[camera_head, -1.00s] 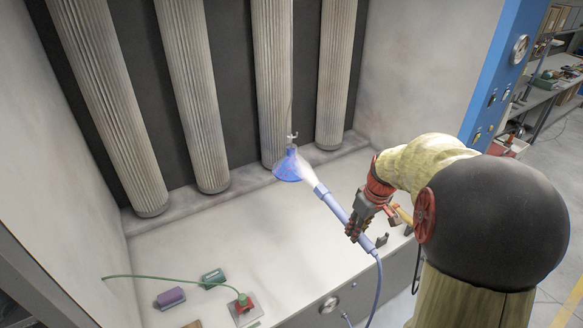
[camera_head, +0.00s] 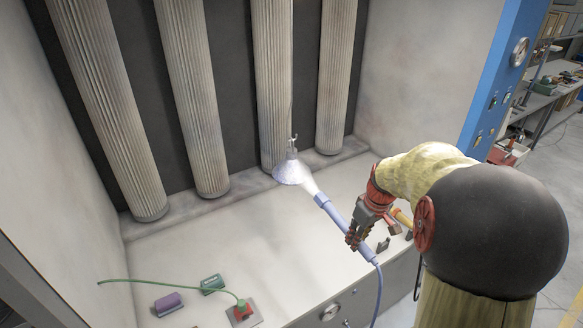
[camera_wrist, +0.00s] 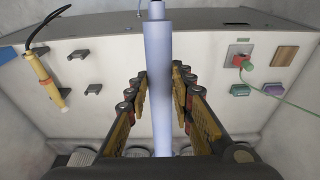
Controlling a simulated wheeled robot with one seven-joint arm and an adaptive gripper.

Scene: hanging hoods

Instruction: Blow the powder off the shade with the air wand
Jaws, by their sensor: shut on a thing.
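The shade (camera_head: 293,173) is a small cone hanging from a thin line with a metal fitting at its top, in front of the pleated columns. It looks pale lavender-white; I cannot tell powder from glare or spray. The air wand (camera_head: 336,214) is a light blue tube pointing up-left at the shade, with a white plume between its tip and the shade's lower right. The tip is apart from the shade. My gripper (camera_head: 356,234) is shut around the wand's body. In the wrist view the wand (camera_wrist: 161,80) runs between my fingers (camera_wrist: 160,100). The shade is not visible there.
A purple block (camera_head: 168,304), a green block (camera_head: 212,284) and a red plug (camera_head: 240,311) with a green cable lie on the bench at front left. A yellow tool (camera_wrist: 47,78) and dark brackets (camera_wrist: 85,88) show in the wrist view. The bench middle is clear.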

